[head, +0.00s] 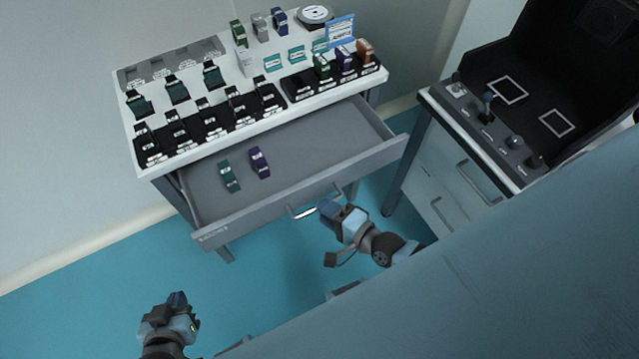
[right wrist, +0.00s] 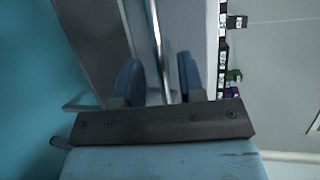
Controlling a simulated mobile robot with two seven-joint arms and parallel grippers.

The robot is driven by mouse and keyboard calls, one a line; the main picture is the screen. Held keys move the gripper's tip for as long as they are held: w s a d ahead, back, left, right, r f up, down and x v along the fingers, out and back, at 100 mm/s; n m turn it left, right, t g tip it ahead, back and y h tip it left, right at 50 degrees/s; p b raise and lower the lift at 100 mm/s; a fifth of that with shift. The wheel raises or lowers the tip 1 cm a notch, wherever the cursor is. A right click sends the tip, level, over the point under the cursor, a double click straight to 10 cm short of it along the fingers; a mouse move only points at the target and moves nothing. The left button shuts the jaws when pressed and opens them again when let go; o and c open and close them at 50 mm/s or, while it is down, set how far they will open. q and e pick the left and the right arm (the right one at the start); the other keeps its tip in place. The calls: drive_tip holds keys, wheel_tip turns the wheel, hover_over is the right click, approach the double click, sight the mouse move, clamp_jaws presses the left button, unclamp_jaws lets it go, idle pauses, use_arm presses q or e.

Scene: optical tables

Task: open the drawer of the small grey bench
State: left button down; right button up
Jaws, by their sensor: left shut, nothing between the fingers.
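The small grey bench (head: 150,172) stands at upper left in the head view. Its drawer (head: 310,140) is pulled well out, with its inside in plain view. A green and a purple small item (head: 259,162) lie in it. The drawer's bar handle (head: 303,212) is on the front panel. My right gripper (head: 328,209) is at the right end of the handle. In the right wrist view its fingers (right wrist: 158,82) are apart, with a bright bar (right wrist: 157,40) between them; contact cannot be told. My left gripper (head: 178,299) is shut and empty, low at left, away from the bench.
The bench top carries black trays (head: 240,112) of small modules and a blue-framed sign (head: 340,31). A second cabinet (head: 440,170) with handles and a dark control console (head: 530,100) stands at right. Clear blue floor (head: 90,290) lies in front of the bench.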

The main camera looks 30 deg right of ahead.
drive_tip(key=shift+v, duration=2.3)
